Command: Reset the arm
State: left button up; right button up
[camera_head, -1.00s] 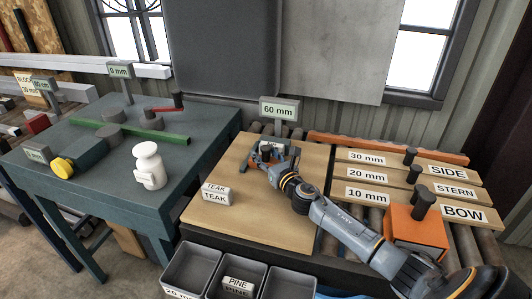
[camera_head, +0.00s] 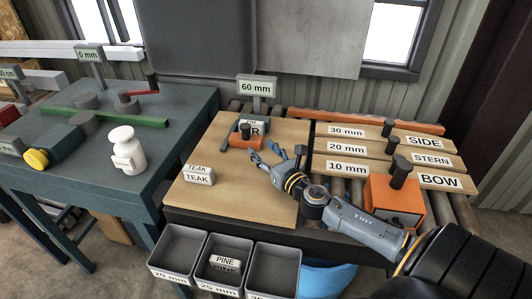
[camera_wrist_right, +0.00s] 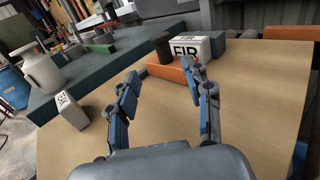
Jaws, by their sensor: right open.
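My right gripper (camera_head: 277,157) is open and empty above the wooden board (camera_head: 235,200), its fingers spread toward the back. A white block marked FIR (camera_head: 257,123) stands at the back of the board beside an orange-brown piece with a dark knob, below the 60 mm sign (camera_head: 256,87). The FIR block also shows in the right wrist view (camera_wrist_right: 182,48), beyond the fingertips and apart from them. My left gripper is not in view.
A TEAK block (camera_head: 199,174) lies at the board's left. Grey bins (camera_head: 274,270), one holding a PINE block, stand in front. An orange block with a dark knob (camera_head: 396,205) and labelled planks (camera_head: 352,150) are right. A white bottle (camera_head: 127,150) stands on the left table.

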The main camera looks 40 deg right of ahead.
jog(key=shift+s, duration=0.55)
